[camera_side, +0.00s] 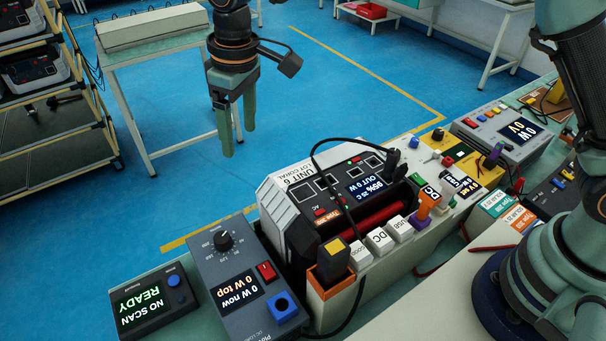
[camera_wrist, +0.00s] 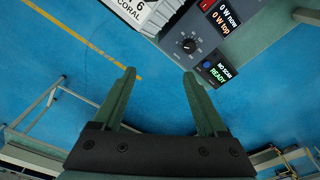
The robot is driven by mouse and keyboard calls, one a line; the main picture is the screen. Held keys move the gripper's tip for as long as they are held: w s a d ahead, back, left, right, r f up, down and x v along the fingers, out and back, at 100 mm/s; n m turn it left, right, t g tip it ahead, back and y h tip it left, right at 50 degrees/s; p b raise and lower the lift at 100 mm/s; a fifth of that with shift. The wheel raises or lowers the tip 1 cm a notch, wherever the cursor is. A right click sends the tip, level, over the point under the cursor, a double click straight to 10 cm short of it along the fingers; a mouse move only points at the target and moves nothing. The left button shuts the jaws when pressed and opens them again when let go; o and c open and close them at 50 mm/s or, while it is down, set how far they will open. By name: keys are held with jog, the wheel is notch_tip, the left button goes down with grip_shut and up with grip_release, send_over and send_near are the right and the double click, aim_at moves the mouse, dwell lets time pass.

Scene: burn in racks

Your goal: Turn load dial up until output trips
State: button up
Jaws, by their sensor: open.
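The load dial (camera_side: 223,241) is a black knob with a white scale on the grey load box (camera_side: 204,262). It also shows in the wrist view (camera_wrist: 189,45), beyond my fingertips. The load box display (camera_side: 238,291) reads "0 W now, 0 W top". The power station (camera_side: 296,196), marked "UNIT 6", stands beside the load box; its screen (camera_side: 371,185) reads 98% and "OUT 0 W". My gripper (camera_side: 238,140) is open and empty, high above the bench and apart from the dial. Both fingers also show in the wrist view (camera_wrist: 158,75).
A scan box (camera_side: 152,300) reading "NO SCAN READY" sits left of the load box. A red switch (camera_side: 266,271) and blue socket (camera_side: 283,304) are near the dial. A black cable (camera_side: 318,150) arches over the power station. Labelled plugs (camera_side: 380,240) line the front.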

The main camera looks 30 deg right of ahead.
jog(key=n+g, duration=0.1)
jog(key=n, duration=0.1)
send_near(221, 237)
jog(key=shift+h, duration=0.3)
jog(key=f, duration=0.8)
jog(key=shift+a+f, duration=0.2)
jog(key=shift+f, duration=0.1)
jog(key=shift+c, duration=0.2)
grip_shut()
